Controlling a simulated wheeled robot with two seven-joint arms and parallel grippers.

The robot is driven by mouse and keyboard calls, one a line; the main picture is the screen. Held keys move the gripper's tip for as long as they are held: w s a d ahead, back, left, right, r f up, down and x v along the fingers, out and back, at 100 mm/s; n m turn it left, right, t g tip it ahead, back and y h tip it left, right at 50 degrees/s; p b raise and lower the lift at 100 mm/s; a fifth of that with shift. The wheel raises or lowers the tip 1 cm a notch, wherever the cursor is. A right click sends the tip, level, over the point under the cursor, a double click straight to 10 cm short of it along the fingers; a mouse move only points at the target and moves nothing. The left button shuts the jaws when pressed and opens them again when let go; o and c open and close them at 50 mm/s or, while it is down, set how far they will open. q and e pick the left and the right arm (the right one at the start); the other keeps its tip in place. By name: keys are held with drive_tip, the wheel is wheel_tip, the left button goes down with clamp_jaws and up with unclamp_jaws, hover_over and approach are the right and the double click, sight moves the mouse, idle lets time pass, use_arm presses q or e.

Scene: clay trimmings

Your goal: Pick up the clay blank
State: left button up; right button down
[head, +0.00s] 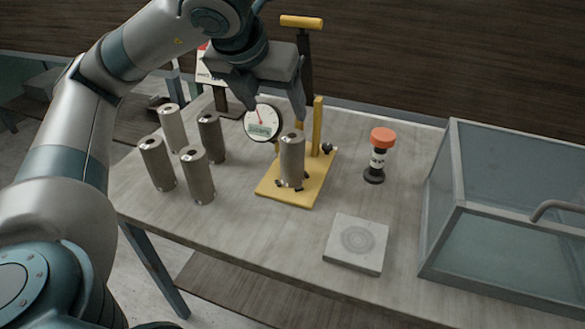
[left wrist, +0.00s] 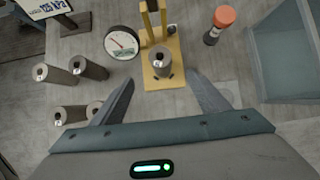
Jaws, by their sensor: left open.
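A grey-brown clay cylinder (head: 291,162) with a small hole in its top stands upright on the yellow base (head: 285,197) of a press-like stand. In the left wrist view the cylinder (left wrist: 162,62) shows between and beyond my fingertips. Several similar cylinders (head: 197,178) stand upright at the left of the table; I cannot tell which one is the blank. My left gripper (head: 274,108) is open and empty, above the stand and pointing down. In the left wrist view its two fingers (left wrist: 163,92) are spread apart. My right gripper is not in view.
A round dial gauge (head: 262,121) is beside the stand, close to the cylinder. An orange-topped black-and-white bottle (head: 378,155) stands to the right. A square slab with rings (head: 357,243) lies near the front edge. A glass-walled box (head: 500,200) fills the right side.

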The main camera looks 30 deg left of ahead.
sight(288, 141)
use_arm(q)
drive_tip(key=shift+f+b, duration=0.5)
drive_tip(key=shift+f, duration=0.45)
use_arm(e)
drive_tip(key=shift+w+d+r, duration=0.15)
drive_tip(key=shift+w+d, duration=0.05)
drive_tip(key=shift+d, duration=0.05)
use_arm(q)
drive_tip(key=shift+f, duration=0.1)
drive_tip(key=b+x, duration=0.1)
drive_tip(key=x, duration=1)
drive_tip(key=shift+f+b, duration=0.1)
drive_tip(key=shift+b, duration=0.25)
drive_tip(key=shift+w+f, duration=0.3)
drive_tip(key=shift+f, duration=0.05)
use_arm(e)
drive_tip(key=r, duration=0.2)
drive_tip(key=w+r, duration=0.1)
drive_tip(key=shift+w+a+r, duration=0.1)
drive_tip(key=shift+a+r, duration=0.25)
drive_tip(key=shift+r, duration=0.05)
